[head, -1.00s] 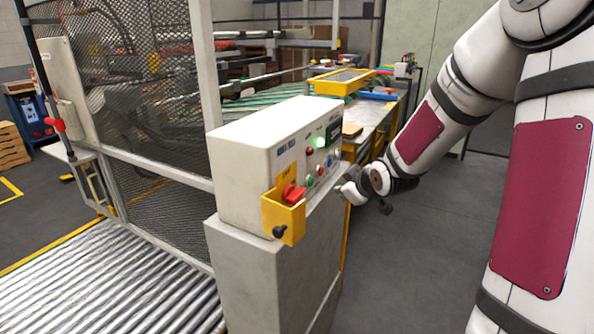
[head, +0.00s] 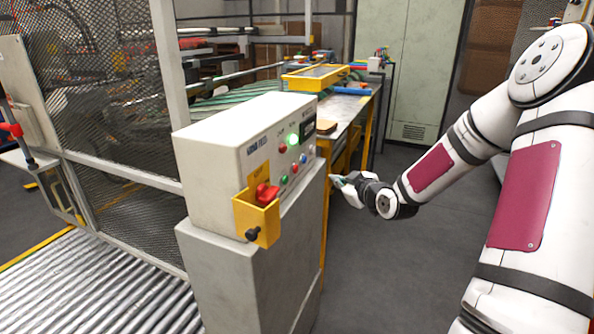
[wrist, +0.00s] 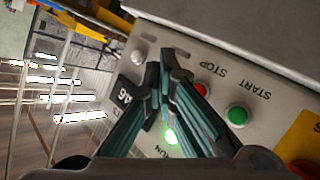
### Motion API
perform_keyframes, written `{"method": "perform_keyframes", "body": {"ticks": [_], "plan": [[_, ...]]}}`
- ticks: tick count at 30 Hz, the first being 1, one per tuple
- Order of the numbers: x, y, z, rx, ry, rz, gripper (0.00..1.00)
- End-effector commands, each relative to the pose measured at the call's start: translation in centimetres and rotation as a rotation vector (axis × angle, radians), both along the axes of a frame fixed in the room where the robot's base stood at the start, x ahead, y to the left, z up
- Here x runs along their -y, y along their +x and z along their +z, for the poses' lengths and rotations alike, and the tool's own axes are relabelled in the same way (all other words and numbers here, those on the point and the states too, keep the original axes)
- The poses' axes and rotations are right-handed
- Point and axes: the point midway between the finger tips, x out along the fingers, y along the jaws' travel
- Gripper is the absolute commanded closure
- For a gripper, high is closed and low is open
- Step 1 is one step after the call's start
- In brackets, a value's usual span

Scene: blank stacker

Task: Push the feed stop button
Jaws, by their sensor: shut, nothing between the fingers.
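The beige control box (head: 215,150) stands on a grey pedestal. In the head view its panel carries a red button (head: 294,168) in the lower row beside a green one (head: 284,180). In the wrist view, where the panel appears inverted, a red button (wrist: 201,90) sits beside the word STOP and a green button (wrist: 237,116) by START. My gripper (head: 334,180) is just right of the box, at about the height of the lower buttons. In the wrist view my shut, empty fingers (wrist: 172,56) reach in front of the panel, left of the red button; contact is not visible.
A yellow bracket with a red switch (head: 265,192) juts from the box's near end. A lit green lamp (head: 293,139) is in the upper row. A mesh fence (head: 110,110) and roller conveyor (head: 100,285) lie left. Open floor (head: 390,250) lies right of the pedestal.

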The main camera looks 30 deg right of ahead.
Motion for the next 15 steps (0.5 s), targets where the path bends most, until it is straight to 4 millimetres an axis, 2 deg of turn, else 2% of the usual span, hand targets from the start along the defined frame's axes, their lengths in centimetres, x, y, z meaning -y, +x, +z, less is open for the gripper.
{"method": "perform_keyframes", "body": {"ticks": [5, 15], "plan": [[-0.6, 0.8, -0.1, 0.001, -0.001, 0.002, 1.0], [-3.2, 4.3, -0.2, 0.001, -0.002, 0.001, 1.0]]}}
